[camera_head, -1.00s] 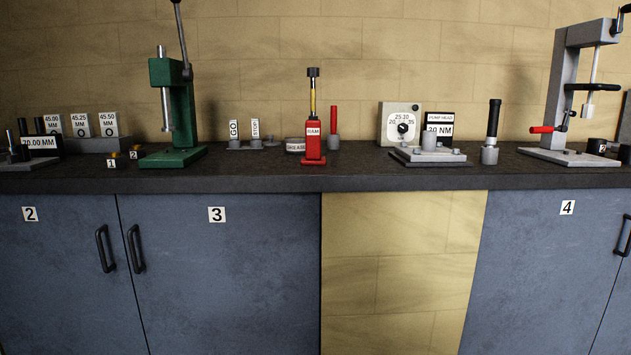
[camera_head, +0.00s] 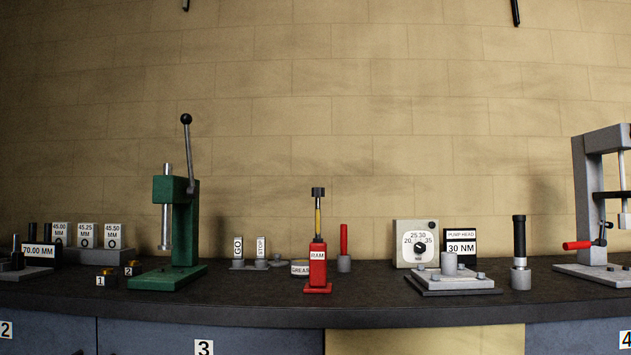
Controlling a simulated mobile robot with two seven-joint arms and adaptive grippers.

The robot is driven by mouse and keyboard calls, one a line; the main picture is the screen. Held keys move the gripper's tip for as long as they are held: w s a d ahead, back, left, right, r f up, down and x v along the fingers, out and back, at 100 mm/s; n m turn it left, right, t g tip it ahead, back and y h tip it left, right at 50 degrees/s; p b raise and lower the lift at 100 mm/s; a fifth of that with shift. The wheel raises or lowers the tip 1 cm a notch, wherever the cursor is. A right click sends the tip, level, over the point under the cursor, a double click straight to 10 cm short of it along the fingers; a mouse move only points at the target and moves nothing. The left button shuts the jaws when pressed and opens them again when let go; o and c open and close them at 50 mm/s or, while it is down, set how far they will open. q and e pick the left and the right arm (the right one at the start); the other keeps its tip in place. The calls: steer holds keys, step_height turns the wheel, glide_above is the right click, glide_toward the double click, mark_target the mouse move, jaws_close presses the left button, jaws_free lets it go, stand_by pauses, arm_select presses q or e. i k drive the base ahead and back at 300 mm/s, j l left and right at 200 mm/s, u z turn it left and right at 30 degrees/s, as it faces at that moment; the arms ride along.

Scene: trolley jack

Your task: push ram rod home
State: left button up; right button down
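The red ram (camera_head: 318,269), labelled RAM, stands upright on the dark bench in the middle of the head view. A good length of the rod shows above the red body. Neither of my grippers is in view, and nothing touches the ram.
A green arbor press (camera_head: 178,230) stands to the left. A grease tin (camera_head: 300,268) and a red-handled tool (camera_head: 344,245) are close to the ram. A dial box (camera_head: 416,243), a pump head plate (camera_head: 455,280) and a grey press (camera_head: 597,200) stand right. The bench front (camera_head: 250,315) is clear.

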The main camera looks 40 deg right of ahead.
mark_target(317, 192)
steer(key=i+l+u, duration=0.2)
steer(key=l, duration=0.5)
steer(key=l+u, duration=0.25)
steer(key=l, duration=0.45)
